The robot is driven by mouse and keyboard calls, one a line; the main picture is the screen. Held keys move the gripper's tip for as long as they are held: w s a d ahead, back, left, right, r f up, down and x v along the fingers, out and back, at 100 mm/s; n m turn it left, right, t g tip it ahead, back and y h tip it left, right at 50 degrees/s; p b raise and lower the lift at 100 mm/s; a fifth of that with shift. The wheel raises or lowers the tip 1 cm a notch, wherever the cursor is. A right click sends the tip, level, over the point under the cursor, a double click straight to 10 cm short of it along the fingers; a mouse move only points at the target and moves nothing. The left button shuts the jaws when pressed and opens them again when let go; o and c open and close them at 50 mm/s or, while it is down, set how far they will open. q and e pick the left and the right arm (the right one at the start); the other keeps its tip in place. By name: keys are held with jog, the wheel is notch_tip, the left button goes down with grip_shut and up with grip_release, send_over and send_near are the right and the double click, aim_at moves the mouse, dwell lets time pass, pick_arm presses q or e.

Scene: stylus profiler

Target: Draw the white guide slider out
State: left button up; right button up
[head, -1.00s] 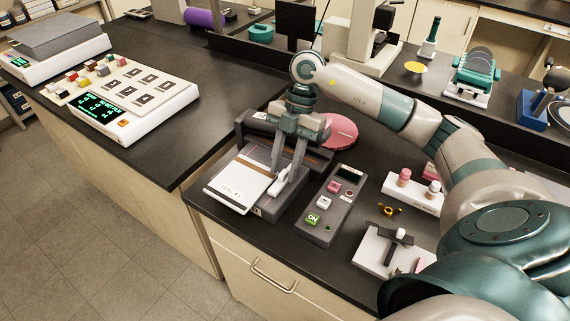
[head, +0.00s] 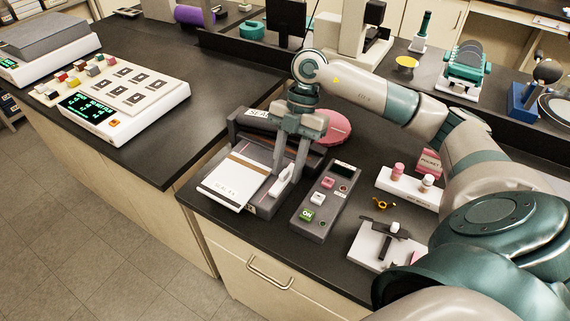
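The white guide slider (head: 281,184) sits on the right side of a dark flat device (head: 263,208), beside a white card (head: 232,184) with a brown band. My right gripper (head: 284,179) reaches down from above. Its two fingers stand apart, one on each side of the slider at its level. I cannot tell whether both fingertips press on it. The fingers hide part of the slider. My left gripper is not in view.
A grey control box (head: 325,203) with a green ON button stands close to the right of the device. A pink disc (head: 335,127) lies behind. A white block with a dark cross-bar (head: 378,246) and a white bottle rack (head: 408,189) are farther right.

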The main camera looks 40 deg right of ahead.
jog(key=shift+s, duration=0.1)
jog(key=shift+r, duration=0.1)
